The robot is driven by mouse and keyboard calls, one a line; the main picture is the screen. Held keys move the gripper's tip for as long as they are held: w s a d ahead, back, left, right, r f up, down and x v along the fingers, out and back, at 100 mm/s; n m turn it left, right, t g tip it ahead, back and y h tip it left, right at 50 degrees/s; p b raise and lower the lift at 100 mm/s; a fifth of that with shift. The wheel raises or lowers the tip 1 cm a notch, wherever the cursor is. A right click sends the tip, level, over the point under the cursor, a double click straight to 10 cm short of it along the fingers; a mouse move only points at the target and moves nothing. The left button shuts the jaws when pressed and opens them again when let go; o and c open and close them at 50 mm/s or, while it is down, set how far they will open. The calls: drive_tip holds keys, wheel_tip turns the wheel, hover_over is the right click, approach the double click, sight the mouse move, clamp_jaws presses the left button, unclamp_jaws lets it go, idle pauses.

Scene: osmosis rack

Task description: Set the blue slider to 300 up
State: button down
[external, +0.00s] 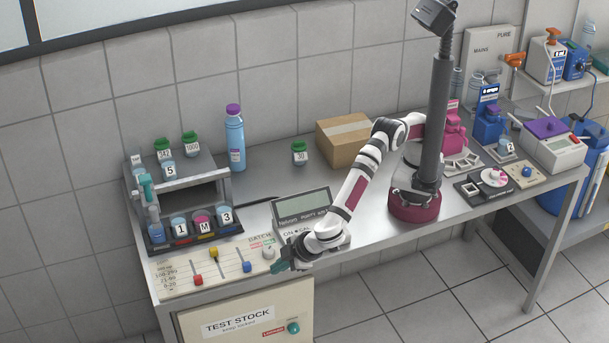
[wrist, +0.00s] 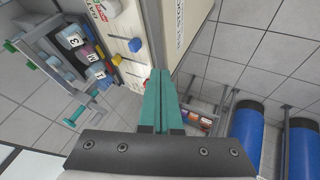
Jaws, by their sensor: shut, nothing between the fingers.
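The blue slider (external: 247,266) is the rightmost of three coloured sliders on the cream panel (external: 172,284). Its knob sits towards the front end of its track, at about the level of the red one. My gripper (external: 281,268) is to the right of the blue slider, by the panel's front right corner, and apart from it. In the wrist view the blue knob (wrist: 135,44) shows to the left of my shut teal fingers (wrist: 162,72), with nothing held. The scale printing at the panel's left is too small to read fully.
The yellow slider (external: 213,253) is farther back and the red slider (external: 198,280) is near the front. A grey knob (external: 268,252) is close to my gripper. A rack of numbered jars (external: 190,235) stands behind the panel. The screen device (external: 302,203) is behind my wrist.

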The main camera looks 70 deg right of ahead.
drive_tip(key=w+d+f, duration=0.1)
drive_tip(key=w+f, duration=0.1)
drive_tip(key=w+d+f, duration=0.1)
drive_tip(key=w+f, duration=0.2)
drive_tip(key=w+d+f, duration=0.1)
drive_tip(key=w+f, duration=0.2)
drive_tip(key=shift+w, duration=0.15)
drive_tip(key=shift+w+d, duration=0.3)
drive_tip(key=w+d, duration=0.6)
drive_tip(key=shift+w+d, duration=0.35)
drive_tip(key=shift+d, duration=0.05)
drive_tip(key=s+a, duration=0.3)
drive_tip(key=shift+s+a+r, duration=0.15)
drive_tip(key=shift+s+r, duration=0.15)
drive_tip(key=shift+r, duration=0.1)
drive_tip(key=v, duration=0.9)
